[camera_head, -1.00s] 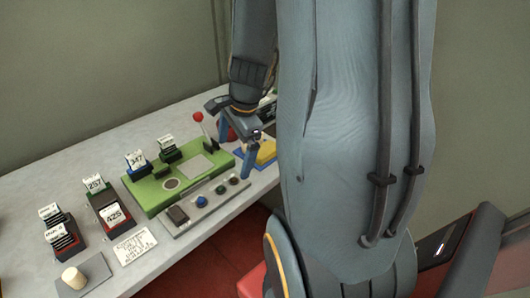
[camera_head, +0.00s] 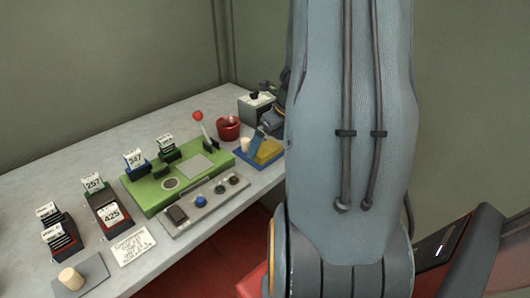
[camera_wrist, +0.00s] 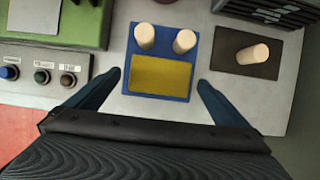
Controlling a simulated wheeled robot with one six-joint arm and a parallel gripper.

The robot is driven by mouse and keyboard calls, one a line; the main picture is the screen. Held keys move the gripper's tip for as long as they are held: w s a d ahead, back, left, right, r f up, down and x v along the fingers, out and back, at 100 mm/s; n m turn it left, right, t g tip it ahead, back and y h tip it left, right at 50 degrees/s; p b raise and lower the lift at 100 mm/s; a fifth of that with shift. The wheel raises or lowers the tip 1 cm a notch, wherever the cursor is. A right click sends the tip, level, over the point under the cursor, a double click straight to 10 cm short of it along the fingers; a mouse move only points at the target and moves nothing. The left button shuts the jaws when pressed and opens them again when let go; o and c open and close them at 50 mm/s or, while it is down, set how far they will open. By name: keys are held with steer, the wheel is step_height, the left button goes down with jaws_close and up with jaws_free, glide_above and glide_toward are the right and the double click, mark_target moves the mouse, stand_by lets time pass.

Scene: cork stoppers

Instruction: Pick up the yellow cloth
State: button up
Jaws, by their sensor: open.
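The yellow cloth (camera_wrist: 160,74) lies flat on a blue tray (camera_wrist: 128,62), below two cork stoppers in the wrist view. It also shows in the head view (camera_head: 266,152), partly behind my arm. My gripper (camera_wrist: 158,82) is open, with one blue finger on each side of the cloth and tray. The fingers look apart from the cloth, and their height above it is hard to tell.
Two cork stoppers (camera_wrist: 145,36) (camera_wrist: 184,41) stand on the blue tray. Another stopper (camera_wrist: 253,54) is on a dark pad to the right. A green device (camera_head: 176,176) and a button panel (camera_head: 203,203) lie left; a red cup (camera_head: 228,128) stands behind.

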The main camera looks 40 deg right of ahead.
mark_target(267, 149)
steer(key=shift+x, duration=1.2)
steer(key=c, duration=1)
steer(key=shift+r, duration=0.1)
step_height(267, 149, up, 10)
steer(key=shift+f+p, duration=0.1)
steer(key=shift+p, duration=0.9)
